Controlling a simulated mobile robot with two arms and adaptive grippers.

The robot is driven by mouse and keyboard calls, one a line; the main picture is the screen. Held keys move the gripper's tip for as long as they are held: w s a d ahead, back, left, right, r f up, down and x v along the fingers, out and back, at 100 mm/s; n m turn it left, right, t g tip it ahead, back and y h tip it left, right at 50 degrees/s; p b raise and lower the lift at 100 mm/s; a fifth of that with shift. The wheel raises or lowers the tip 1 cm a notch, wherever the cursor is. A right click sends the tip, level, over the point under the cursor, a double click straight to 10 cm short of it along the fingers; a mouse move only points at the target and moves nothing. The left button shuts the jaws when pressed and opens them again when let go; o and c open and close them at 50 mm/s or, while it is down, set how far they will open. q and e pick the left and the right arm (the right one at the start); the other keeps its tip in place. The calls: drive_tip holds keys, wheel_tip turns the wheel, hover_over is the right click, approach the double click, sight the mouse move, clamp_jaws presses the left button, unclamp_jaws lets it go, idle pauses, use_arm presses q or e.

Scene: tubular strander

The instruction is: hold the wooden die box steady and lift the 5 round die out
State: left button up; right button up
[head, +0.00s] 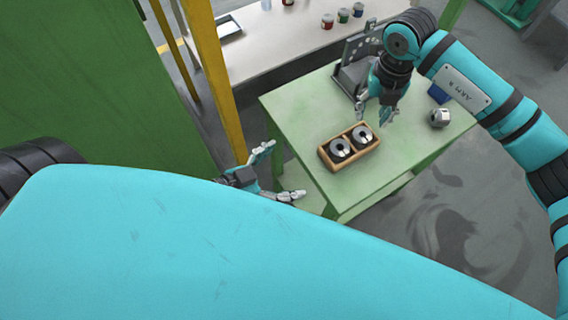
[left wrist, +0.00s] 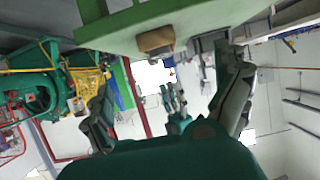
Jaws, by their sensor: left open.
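The wooden die box (head: 358,158) sits near the front edge of the green table and shows also in the left wrist view (left wrist: 156,41). It holds two round grey dies with dark centres, a left die (head: 340,149) and a right die (head: 362,135). Their size marks are too small to read. My left gripper (head: 284,172) is open and empty, left of the table and apart from the box. My right gripper (head: 374,113) is over the table, just behind the right end of the box, with its fingers apart and nothing between them.
A grey metal fixture (head: 354,75) stands at the back of the table behind my right gripper. A shiny metal part (head: 438,117) lies at the right, near a blue block (head: 438,93). A yellow post (head: 215,75) and green panel stand left. A bench with small jars is behind.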

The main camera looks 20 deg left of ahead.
sight(331, 152)
use_arm(q)
drive_tip(key=x, duration=1.1)
drive_tip(key=d+r+x, duration=0.1)
drive_tip(key=x, duration=0.5)
drive_tip(key=c, duration=1.3)
drive_tip(key=shift+o, duration=0.2)
drive_tip(key=shift+a, duration=0.1)
